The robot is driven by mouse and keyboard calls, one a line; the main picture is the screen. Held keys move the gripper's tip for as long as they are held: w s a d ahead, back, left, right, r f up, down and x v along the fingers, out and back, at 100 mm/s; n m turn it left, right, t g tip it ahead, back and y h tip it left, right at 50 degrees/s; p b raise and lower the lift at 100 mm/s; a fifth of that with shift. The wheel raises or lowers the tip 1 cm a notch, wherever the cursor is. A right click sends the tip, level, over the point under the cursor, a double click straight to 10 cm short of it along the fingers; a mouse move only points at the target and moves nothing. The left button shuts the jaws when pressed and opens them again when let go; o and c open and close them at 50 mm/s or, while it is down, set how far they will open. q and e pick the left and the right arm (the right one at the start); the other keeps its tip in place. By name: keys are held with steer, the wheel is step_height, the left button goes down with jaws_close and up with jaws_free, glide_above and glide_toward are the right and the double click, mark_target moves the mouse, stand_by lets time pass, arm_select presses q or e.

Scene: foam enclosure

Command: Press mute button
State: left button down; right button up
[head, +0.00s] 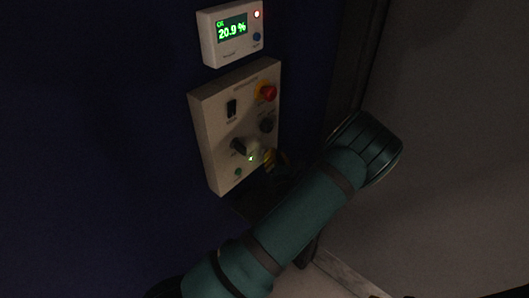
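A white oxygen monitor (231,50) with a green display reading 20.9 % is mounted on the dark blue wall. On its right side are a lit red light (257,14) and a small round blue button (257,37). The label by the blue button is too small to read. My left arm comes in from the bottom and crosses in front of the wall. My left gripper (268,188) is a dark shape by the lower right of the control box, well below the monitor and apart from it. Its fingers are mostly hidden in shadow and behind my arm. My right gripper is not in view.
Under the monitor is a beige control box (213,136) with a red emergency stop (268,92), a black rocker switch (231,108), dark knobs and green lights. A grey panel (460,150) fills the right side. The wall left of the box is clear.

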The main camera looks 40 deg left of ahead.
arm_select(q)
steer(key=shift+a, duration=0.4)
stand_by(0.5)
steer(key=shift+d, duration=0.1)
steer(key=shift+d+p, duration=0.4)
steer(key=shift+d, duration=0.3)
steer(key=shift+s+d+p, duration=0.15)
steer(key=shift+d+p, duration=0.1)
steer(key=shift+d, duration=1.05)
steer(key=shift+s+d+p, duration=0.1)
steer(key=shift+d+p, duration=0.1)
steer(key=shift+d, duration=1.05)
